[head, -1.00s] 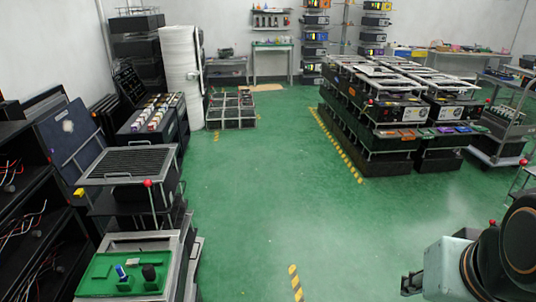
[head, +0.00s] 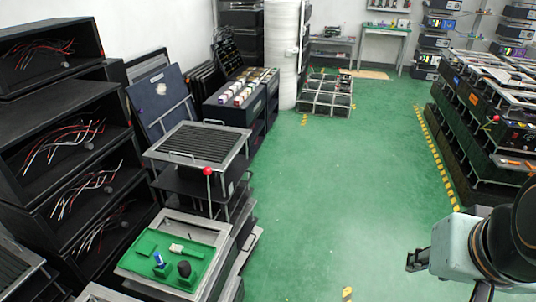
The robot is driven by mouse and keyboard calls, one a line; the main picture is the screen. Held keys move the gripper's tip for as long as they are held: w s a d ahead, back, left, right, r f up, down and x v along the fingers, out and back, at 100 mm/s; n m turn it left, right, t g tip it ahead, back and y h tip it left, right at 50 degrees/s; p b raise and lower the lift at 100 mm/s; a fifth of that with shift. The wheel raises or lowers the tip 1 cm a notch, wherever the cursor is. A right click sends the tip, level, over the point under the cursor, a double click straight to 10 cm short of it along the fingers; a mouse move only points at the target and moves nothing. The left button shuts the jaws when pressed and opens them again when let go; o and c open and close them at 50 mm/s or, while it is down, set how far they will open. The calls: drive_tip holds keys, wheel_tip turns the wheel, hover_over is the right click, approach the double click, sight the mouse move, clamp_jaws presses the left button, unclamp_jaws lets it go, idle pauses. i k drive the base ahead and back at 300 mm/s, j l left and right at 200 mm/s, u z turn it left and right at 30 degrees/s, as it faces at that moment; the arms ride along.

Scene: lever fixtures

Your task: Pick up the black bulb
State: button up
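The black bulb (head: 184,269) stands near the front right of a green tray (head: 145,266) at lower left in the head view. The tray lies on top of a grey framed unit (head: 203,227). My gripper (head: 411,261) is at the right, over the green floor, far from the tray and touching nothing that I can see. Its dark fingers point left; they are too small and dark to tell whether they are open or shut.
A blue-and-white piece (head: 159,260) and a white piece (head: 183,249) share the tray. A lever with a red ball (head: 207,171) rises behind it. Black shelves with loose wires (head: 70,145) stand left. The green floor (head: 320,200) in the middle is clear.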

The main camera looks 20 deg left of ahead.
sight(183, 267)
drive_tip(key=i+u, duration=0.75)
drive_tip(key=u, duration=0.15)
drive_tip(key=i+u, duration=0.15)
drive_tip(key=u, duration=0.25)
drive_tip(key=i+u, duration=0.15)
drive_tip(key=u, duration=0.25)
drive_tip(key=i+u, duration=0.15)
drive_tip(key=u, duration=0.2)
drive_tip(key=i+j+u, duration=0.1)
drive_tip(key=u, duration=0.55)
drive_tip(key=i+l+z, duration=0.1)
drive_tip(key=l, duration=0.25)
drive_tip(key=i, duration=0.1)
